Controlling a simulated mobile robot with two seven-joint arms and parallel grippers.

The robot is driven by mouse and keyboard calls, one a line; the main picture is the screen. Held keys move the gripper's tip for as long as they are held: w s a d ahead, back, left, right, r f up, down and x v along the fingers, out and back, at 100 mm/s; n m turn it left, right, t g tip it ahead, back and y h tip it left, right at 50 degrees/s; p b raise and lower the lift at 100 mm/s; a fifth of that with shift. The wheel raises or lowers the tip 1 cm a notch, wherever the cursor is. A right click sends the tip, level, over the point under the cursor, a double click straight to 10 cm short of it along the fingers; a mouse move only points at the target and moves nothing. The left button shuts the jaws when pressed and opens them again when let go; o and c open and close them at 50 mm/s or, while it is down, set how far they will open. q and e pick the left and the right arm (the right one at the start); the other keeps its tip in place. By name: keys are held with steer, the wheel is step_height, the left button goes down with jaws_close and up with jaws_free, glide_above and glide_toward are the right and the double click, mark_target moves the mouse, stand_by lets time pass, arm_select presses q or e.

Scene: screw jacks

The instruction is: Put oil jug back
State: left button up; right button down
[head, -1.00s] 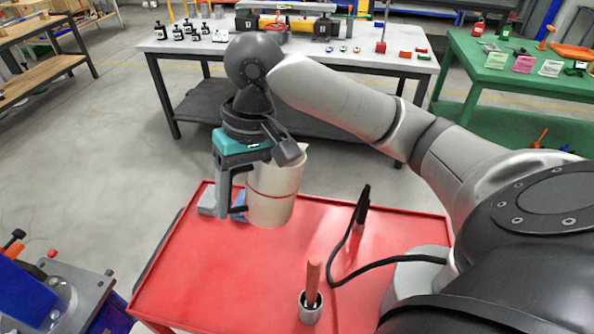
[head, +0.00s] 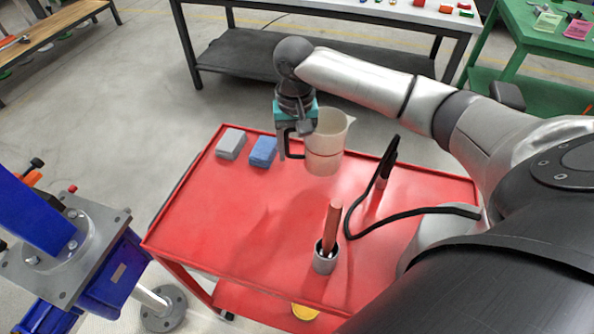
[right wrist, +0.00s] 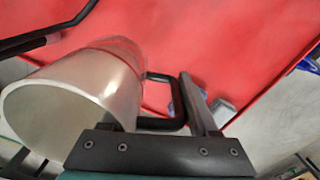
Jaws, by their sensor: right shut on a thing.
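The oil jug (head: 327,140) is a cream, translucent pitcher with a red band and a dark handle. It is upright at the far side of the red cart (head: 215,235). My right gripper (head: 287,148) is shut on its handle, on the jug's left side in the head view. In the right wrist view the jug's open mouth (right wrist: 70,120) faces the camera and the black handle (right wrist: 165,124) is at the fingers. I cannot tell whether the jug's base touches the cart top. My left gripper is not in view.
A grey block (head: 231,143) and a blue block (head: 263,151) lie left of the jug. A grey cup with a wooden-handled tool (head: 328,235) and a black-cabled tool (head: 383,168) stand nearer. A blue machine (head: 75,250) is at left. The cart's left middle is clear.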

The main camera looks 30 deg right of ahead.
mark_target(295, 131)
step_height(295, 131, down, 8)
steer(key=shift+r+b, duration=0.2)
steer(key=shift+b, duration=0.75)
steer(key=shift+f, duration=0.3)
steer(key=shift+r, duration=0.1)
steer(key=shift+c, duration=0.7)
jaws_free()
steer(key=shift+f, duration=0.2)
steer(key=shift+r, duration=0.1)
step_height(295, 131, up, 12)
steer(key=p, duration=0.3)
steer(key=shift+r, duration=0.1)
